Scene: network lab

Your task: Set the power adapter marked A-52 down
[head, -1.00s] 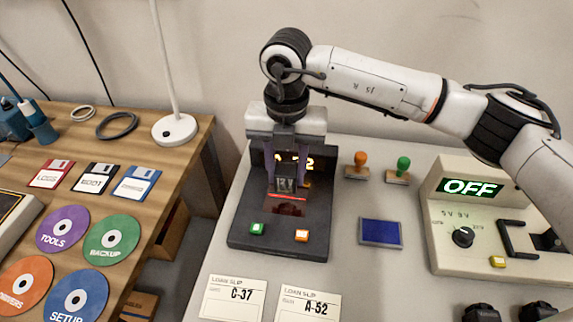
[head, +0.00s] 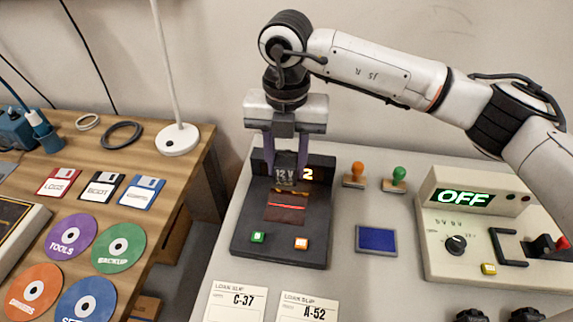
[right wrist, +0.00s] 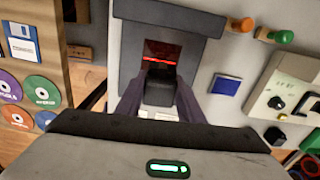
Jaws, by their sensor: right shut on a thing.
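My right gripper (head: 285,172) is shut on a dark power adapter (head: 286,177) and holds it above the black scanner (head: 254,229) with the red-lit window. A "12 V" marking shows on the adapter; I cannot read A-52 on it. In the right wrist view the adapter (right wrist: 160,90) sits between the two fingers, in front of the red window. The loan slip marked A-52 (head: 308,311) lies at the near edge of the view, right of the slip marked C-37 (head: 236,302). My left gripper is not in view.
A beige tester (head: 470,262) reading OFF stands farther right. Dark objects show at the lower right. The left table holds discs and floppies.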

